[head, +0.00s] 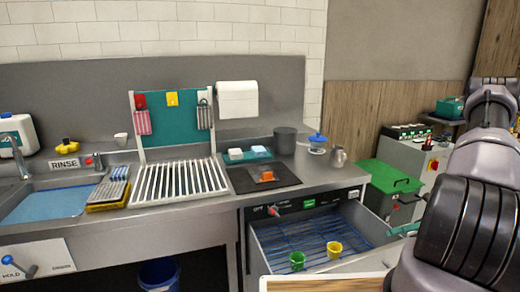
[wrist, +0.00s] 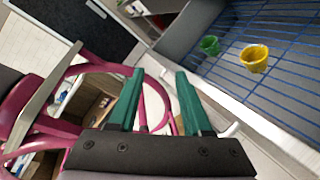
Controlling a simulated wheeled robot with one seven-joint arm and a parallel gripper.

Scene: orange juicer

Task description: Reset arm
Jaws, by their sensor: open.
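My gripper (wrist: 160,85) shows in the wrist view with its two green fingers apart and nothing between them. In the head view my arm rises along the right side, and a small green part of the gripper (head: 404,230) shows at the drawer's right edge. A green cup (head: 297,260) and a yellow cup (head: 334,250) stand in the open drawer (head: 262,262) on a blue wire rack. In the wrist view the green cup (wrist: 210,45) and yellow cup (wrist: 255,58) lie beyond the fingers, to the upper right, apart from them.
A sink (head: 45,200), a slatted drain rack (head: 178,182) and a dark mat (head: 262,177) with an orange object are on the counter. A green-lidded bin (head: 385,178) stands right of the drawer. In the wrist view, a magenta tubular frame (wrist: 75,75) lies behind the fingers.

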